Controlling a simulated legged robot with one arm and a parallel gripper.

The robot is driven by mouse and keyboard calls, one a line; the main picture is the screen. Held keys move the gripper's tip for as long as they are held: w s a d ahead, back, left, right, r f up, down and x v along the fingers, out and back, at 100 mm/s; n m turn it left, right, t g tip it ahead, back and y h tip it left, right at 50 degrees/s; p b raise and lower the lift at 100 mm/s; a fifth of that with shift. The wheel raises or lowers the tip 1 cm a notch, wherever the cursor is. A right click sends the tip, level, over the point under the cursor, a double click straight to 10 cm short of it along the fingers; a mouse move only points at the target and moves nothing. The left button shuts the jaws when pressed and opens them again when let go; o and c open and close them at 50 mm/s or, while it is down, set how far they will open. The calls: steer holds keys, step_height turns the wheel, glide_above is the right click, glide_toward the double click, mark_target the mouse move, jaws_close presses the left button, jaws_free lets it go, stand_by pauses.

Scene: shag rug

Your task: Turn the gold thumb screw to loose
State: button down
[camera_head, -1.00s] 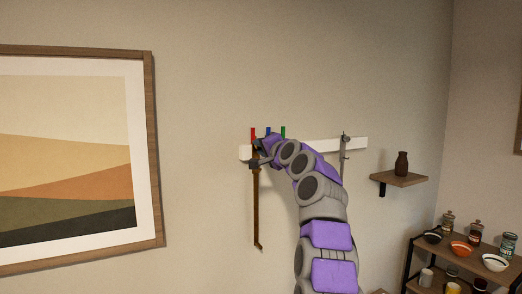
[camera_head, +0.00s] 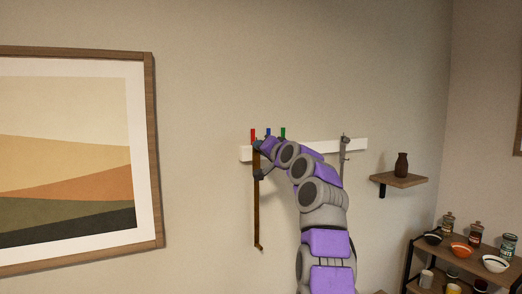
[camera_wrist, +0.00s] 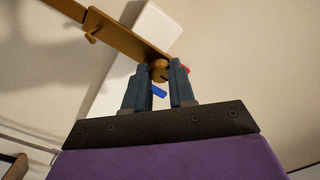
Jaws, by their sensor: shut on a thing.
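The gold thumb screw (camera_wrist: 160,71) is a small round gold knob at the end of a long gold-brown bar (camera_wrist: 118,34) in the wrist view. My gripper (camera_wrist: 160,74) has one dark finger on each side of the knob and is shut on it. In the head view my gripper (camera_head: 259,160) is at the upper end of the hanging bar (camera_head: 257,212), near the left end of the white wall rail. The screw is hidden there by my gripper.
The white rail (camera_head: 334,147) carries red (camera_head: 253,134), blue (camera_head: 268,132) and green (camera_head: 283,133) tabs and a grey hanging piece (camera_head: 344,154) at right. A framed picture (camera_head: 158,160) hangs left. A shelf (camera_head: 402,180) with a brown vase (camera_head: 402,164) is right.

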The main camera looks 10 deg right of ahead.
steer(key=shift+w+f, duration=0.15)
steer(key=shift+f, duration=0.2)
steer(key=c, duration=1.2)
jaws_free()
steer(key=shift+d, duration=0.1)
steer(key=shift+o, duration=1.3)
steer(key=shift+w+d+r, duration=0.1)
steer(key=shift+r, duration=0.05)
steer(key=shift+r, duration=0.1)
steer(key=b+v, duration=0.8)
steer(key=v, duration=0.9)
steer(key=shift+d, duration=0.1)
